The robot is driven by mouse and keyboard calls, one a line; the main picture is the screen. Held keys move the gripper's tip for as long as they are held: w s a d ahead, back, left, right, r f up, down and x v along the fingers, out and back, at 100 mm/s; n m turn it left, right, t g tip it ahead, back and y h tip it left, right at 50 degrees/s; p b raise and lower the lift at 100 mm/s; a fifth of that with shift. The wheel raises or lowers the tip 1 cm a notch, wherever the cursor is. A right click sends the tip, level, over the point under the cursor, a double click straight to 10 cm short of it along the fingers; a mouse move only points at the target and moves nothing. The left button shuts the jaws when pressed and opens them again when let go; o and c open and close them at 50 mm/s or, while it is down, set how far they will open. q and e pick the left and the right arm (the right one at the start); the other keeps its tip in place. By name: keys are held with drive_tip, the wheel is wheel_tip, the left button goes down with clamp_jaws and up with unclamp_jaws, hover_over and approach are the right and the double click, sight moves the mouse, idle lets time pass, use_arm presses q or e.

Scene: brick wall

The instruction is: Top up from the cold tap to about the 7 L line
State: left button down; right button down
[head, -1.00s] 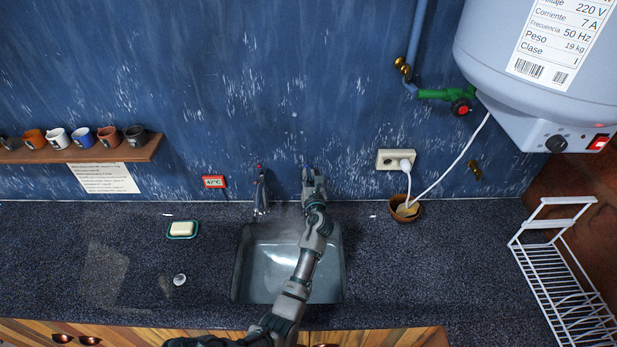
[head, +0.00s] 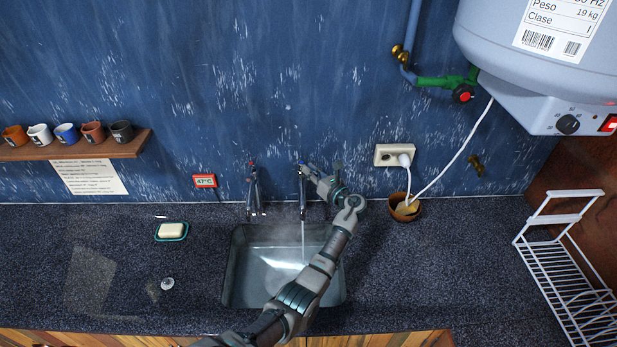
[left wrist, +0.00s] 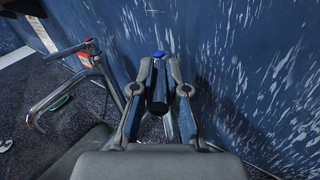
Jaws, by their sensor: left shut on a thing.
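The cold tap (head: 303,192), blue-topped, stands behind the sink (head: 228,270). My left gripper (head: 310,171) reaches it from the right. In the left wrist view, the fingers of this gripper (left wrist: 160,68) are shut around the dark upper part of the cold tap (left wrist: 158,95), just below its blue cap. A thin stream of water (head: 303,232) runs from this tap into the sink. The basin looks pale and shiny, with mist over it; no level line can be read. My right gripper is not in view.
The red-topped hot tap (head: 253,190) stands left of the cold tap. A red display (head: 204,181) on the wall seems to read 47°C. A soap dish (head: 171,239), a plugged socket (head: 387,154), a bowl (head: 417,208) and a white rack (head: 566,265) stand around. The counter is mostly clear.

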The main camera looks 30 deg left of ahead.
use_arm(q)
drive_tip(key=shift+w+d+f+n+g+y+b, duration=0.2)
drive_tip(key=shift+d+f+n+g+y+b, duration=0.15)
drive_tip(key=shift+g, duration=0.25)
drive_tip(key=shift+a+r, duration=0.1)
drive_tip(key=c, duration=1.2)
unclamp_jaws()
drive_tip(key=v, duration=1.2)
drive_tip(key=shift+w+d+r, duration=0.2)
drive_tip(key=shift+d, duration=0.1)
